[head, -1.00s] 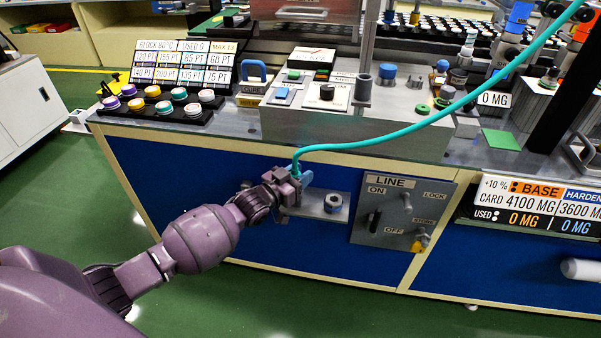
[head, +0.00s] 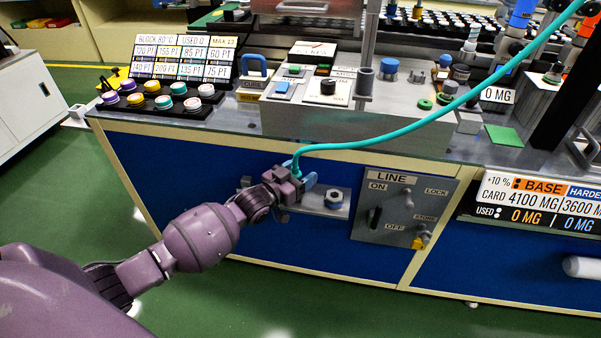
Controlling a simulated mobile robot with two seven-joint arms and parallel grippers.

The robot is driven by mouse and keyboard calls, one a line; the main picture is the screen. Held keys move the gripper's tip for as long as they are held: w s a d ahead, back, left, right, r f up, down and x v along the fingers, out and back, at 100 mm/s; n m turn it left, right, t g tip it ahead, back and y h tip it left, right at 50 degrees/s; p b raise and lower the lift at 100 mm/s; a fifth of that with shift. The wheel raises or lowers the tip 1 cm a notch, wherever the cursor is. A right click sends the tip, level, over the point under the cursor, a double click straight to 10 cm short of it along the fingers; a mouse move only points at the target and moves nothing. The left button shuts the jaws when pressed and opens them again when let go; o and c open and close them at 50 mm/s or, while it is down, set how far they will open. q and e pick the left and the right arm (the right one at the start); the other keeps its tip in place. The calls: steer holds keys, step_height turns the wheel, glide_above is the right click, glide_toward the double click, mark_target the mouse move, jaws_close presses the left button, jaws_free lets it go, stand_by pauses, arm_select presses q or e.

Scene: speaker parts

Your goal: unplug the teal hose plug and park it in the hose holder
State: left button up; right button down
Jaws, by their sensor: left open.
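The teal hose (head: 400,135) runs from the top right down to a plate on the front of the blue bench. Its lower end, where the plug is, is hidden by my left gripper (head: 299,182). My left gripper is open, with its blue-tipped fingers close around or beside this end; contact cannot be told. The grey plate (head: 318,208) carries a metal fitting with a dark opening (head: 334,198), just right of the gripper, and nothing is in it. Which fitting is the hose holder cannot be told. My right gripper is out of view.
A grey LINE panel (head: 402,210) with ON/OFF and LOCK/STORE markings and a yellow tag is right of the plate. Above is the bench top with a grey control box (head: 315,118) and coloured buttons (head: 165,102). Green floor in front is clear.

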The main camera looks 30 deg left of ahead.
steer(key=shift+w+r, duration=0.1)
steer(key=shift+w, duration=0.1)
arm_select(q)
steer(key=shift+p+v, duration=0.3)
steer(key=shift+v, duration=0.9)
steer(key=p+v, duration=0.1)
steer(key=v, duration=0.7)
steer(key=shift+s, duration=0.15)
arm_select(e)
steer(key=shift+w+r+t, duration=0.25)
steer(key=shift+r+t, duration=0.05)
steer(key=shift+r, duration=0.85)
arm_select(q)
steer(key=shift+a, duration=0.1)
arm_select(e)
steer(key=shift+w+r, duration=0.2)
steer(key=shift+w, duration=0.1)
